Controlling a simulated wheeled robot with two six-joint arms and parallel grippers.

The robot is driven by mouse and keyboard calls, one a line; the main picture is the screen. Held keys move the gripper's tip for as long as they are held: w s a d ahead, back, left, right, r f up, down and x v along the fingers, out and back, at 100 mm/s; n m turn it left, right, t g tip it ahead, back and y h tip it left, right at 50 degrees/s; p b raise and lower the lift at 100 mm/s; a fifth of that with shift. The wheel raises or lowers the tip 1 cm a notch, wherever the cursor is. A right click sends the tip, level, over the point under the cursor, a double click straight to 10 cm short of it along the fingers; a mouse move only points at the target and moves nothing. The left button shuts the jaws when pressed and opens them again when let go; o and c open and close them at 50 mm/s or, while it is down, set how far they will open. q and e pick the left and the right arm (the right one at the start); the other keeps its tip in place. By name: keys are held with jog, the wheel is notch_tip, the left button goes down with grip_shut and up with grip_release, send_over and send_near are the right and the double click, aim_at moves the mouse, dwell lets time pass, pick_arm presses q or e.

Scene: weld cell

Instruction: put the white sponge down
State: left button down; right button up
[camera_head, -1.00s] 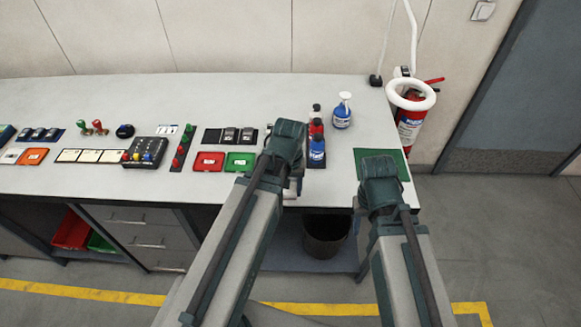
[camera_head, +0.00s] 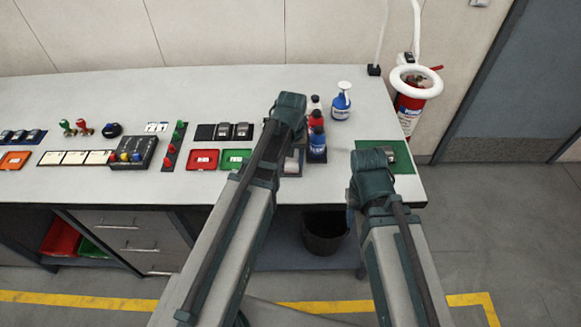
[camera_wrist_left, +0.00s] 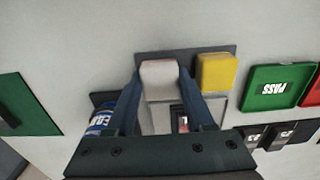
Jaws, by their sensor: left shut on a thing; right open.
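The white sponge (camera_wrist_left: 160,75) is between the fingers of my left gripper (camera_wrist_left: 160,90), which is shut on it. In the left wrist view it lies over a dark tray (camera_wrist_left: 187,54), beside a yellow sponge (camera_wrist_left: 215,71). I cannot tell whether the white sponge touches the tray. In the head view my left gripper (camera_head: 289,145) is over the bench front, its fingers mostly hidden by the arm. My right gripper (camera_head: 385,155) is open over the green mat (camera_head: 402,160); its fingers are largely hidden.
Blue and red bottles (camera_head: 317,140) stand close to the right of my left gripper, with a spray bottle (camera_head: 341,102) behind. The bench's back middle is clear.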

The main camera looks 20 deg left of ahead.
aim_at(292, 162)
pick_arm(q)
jog(key=shift+f, duration=0.5)
jog(key=shift+r, duration=0.15)
pick_arm(e)
jog(key=shift+f, duration=0.3)
pick_arm(q)
jog(key=shift+c, duration=1.4)
grip_release()
pick_arm(e)
jog(key=shift+f, duration=0.15)
pick_arm(q)
notch_tip(292, 162, up, 12)
jog(key=p, duration=1.2)
pick_arm(e)
notch_tip(292, 162, up, 12)
jog(key=shift+r, duration=0.2)
pick_arm(q)
jog(key=s+d+m+y, duration=0.1)
jog(key=s+d+m, duration=0.6)
jog(key=s+d, duration=0.3)
jog(key=s, duration=0.4)
jog(key=shift+s+d, duration=0.15)
jog(key=shift+d, duration=0.05)
